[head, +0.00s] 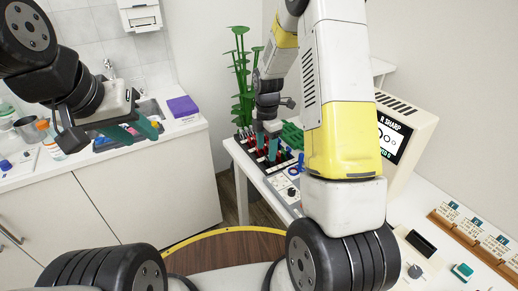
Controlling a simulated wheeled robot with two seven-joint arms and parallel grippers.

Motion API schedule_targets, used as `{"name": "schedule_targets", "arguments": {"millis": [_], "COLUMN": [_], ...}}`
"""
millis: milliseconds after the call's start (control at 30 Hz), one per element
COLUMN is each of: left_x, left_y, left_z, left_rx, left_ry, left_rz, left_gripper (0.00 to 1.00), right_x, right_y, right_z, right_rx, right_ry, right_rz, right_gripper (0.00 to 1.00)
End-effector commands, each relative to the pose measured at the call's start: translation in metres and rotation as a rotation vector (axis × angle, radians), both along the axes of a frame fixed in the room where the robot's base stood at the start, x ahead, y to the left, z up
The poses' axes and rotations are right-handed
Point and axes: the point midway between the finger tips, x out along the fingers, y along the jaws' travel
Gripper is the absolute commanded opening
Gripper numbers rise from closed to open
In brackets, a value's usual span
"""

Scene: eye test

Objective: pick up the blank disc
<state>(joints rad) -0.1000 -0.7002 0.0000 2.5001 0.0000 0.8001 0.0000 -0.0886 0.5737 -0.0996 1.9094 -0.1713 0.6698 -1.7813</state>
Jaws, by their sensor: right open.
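I cannot pick out the blank disc for certain; the small parts around the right gripper are too small and partly covered. A dark rack (283,167) with red and black pieces stands at the far left end of the white table. My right gripper (267,147) points down over this rack, its teal fingers open and close above or among the pieces. I cannot tell if it touches any. My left gripper (112,136) hangs in front of the sink counter at the left. Its fingers look apart, with nothing visible held.
Blue-handled pieces (297,165) and a pale panel with a knob (291,192) lie near the rack. A screen unit (400,140) and a wooden card rack (470,238) stand right. A green plant (241,80) stands behind.

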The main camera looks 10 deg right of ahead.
Motion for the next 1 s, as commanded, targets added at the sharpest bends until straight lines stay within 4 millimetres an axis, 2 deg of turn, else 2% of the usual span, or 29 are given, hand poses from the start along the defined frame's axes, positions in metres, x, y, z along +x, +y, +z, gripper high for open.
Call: {"name": "schedule_targets", "arguments": {"millis": [300,633,900,933,1000], "left_x": [0.000,0.000,0.000,0.000,0.000], "left_y": [0.000,0.000,0.000,0.000,0.000], "left_z": [0.000,0.000,0.000,0.000,0.000], "left_rx": [0.000,0.000,0.000,0.000,0.000], "left_ry": [0.000,0.000,0.000,0.000,0.000], "left_rz": [0.000,0.000,0.000,0.000,0.000], "left_gripper": [0.36,0.36,0.36,0.36,0.36], "right_x": [0.002,0.002,0.002,0.002,0.002], "right_y": [-0.004,-0.004,-0.004,-0.004,-0.004], "right_z": [-0.044,-0.050,-0.050,-0.050,-0.050], "right_rx": [-0.001,0.000,0.000,-0.001,0.000], "right_ry": [0.002,-0.002,-0.001,-0.001,-0.001], "right_rz": [0.000,-0.001,-0.002,-0.002,-0.002], "right_gripper": [0.60,0.58,0.05,0.00,0.00]}}
